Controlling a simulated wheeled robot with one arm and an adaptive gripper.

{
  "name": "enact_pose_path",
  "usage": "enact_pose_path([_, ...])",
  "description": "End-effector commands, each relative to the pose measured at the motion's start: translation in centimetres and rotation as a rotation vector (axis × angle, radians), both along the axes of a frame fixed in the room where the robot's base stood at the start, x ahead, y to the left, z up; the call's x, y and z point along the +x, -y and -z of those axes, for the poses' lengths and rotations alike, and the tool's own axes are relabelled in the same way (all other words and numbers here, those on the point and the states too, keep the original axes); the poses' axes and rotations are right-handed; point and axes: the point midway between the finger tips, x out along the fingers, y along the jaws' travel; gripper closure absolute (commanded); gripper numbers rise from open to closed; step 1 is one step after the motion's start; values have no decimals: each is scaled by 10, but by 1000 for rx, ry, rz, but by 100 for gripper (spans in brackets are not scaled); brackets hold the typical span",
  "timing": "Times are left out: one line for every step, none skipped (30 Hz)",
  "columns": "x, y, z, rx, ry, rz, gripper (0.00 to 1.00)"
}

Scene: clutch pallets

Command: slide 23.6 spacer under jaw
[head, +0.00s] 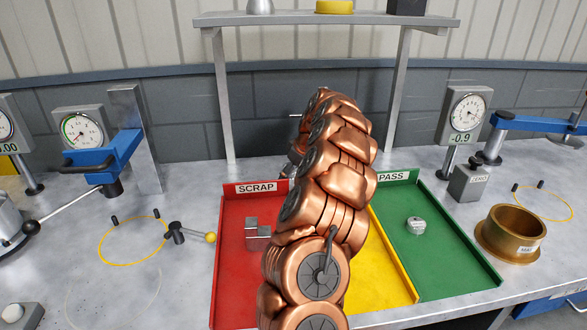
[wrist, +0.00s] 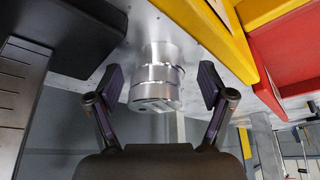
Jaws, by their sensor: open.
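My gripper (wrist: 160,85) is open in the wrist view, its two dark finger pads apart on either side of a shiny, stepped metal cylinder (wrist: 158,72). Gaps show between the cylinder and both pads. Markings on the cylinder are too small to read, so I cannot tell whether it is the 23.6 spacer. In the head view my arm hides the gripper and this cylinder. A blue gauge arm with a dark jaw end (head: 112,188) stands at the left. Another blue arm (head: 535,122) stands at the right. I cannot tell which jaw is meant.
The red SCRAP tray (head: 228,290) holds a metal block (head: 257,232). The green PASS tray (head: 460,265) holds a small metal part (head: 416,225). A yellow tray (head: 390,285) lies between them. A brass ring (head: 512,232) stands at right. A raised shelf (head: 300,19) spans the back.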

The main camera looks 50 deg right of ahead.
Motion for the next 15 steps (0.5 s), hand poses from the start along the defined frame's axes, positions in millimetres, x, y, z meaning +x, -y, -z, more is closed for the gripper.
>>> enact_pose_path([0, 0, 0, 0, 0, 0, 19])
enact_pose_path([0, 0, 0, 0, 0, 0, 19])
enact_pose_path([0, 0, 0, 0, 0, 0, 19])
enact_pose_path([0, 0, 0, 0, 0, 0, 19])
enact_pose_path([0, 0, 0, 0, 0, 0, 19])
enact_pose_path([0, 0, 0, 0, 0, 0, 22])
enact_pose_path([0, 0, 0, 1, 0, 0, 26])
enact_pose_path([0, 0, 0, 1, 0, 0, 29])
enact_pose_path([0, 0, 0, 1, 0, 0, 33])
enact_pose_path([0, 0, 0, 1, -1, 0, 36])
enact_pose_path([0, 0, 0, 1, -1, 0, 39])
enact_pose_path([0, 0, 0, 1, -1, 0, 43])
enact_pose_path([0, 0, 0, 1, -1, 0, 46])
enact_pose_path([0, 0, 0, 1, -1, 0, 50])
enact_pose_path([0, 0, 0, 1, -1, 0, 54])
